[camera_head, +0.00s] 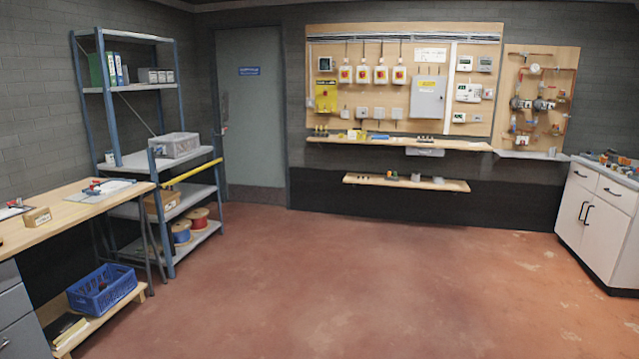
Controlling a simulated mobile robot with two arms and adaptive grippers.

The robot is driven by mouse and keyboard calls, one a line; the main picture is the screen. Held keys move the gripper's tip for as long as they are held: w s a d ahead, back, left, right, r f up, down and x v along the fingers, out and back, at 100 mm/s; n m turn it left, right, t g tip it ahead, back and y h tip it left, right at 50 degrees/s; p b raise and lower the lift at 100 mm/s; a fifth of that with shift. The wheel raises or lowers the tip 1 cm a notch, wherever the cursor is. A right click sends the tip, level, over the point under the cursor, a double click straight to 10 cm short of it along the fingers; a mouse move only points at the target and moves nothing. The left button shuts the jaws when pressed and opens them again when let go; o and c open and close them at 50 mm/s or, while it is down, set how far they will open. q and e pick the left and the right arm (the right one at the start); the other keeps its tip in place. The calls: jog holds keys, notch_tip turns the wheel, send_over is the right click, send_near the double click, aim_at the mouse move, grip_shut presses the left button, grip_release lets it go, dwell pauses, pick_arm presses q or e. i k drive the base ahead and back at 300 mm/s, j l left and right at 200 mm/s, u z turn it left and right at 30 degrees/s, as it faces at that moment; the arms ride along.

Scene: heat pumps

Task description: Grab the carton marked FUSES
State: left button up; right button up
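A small brown carton (37,217) stands on the wooden workbench (80,208) at the left; it has dark marking on its front, too small to read. A larger brown cardboard box (163,202) sits on a lower shelf of the blue-legged rack, partly hidden by the rack's post. A row of small grey boxes (156,75) stands on an upper shelf. I cannot tell from the lettering which of these is marked FUSES. Neither of my grippers is in view.
The rack (130,160) also holds a grey bin (174,145) and cable spools (181,232). A blue crate (101,290) sits on the low shelf under the workbench. A white cabinet (596,220) stands at the right. The red floor (350,290) between is clear.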

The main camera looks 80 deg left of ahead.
aim_at(35, 218)
jog(key=u, duration=4.3)
jog(key=i, duration=2)
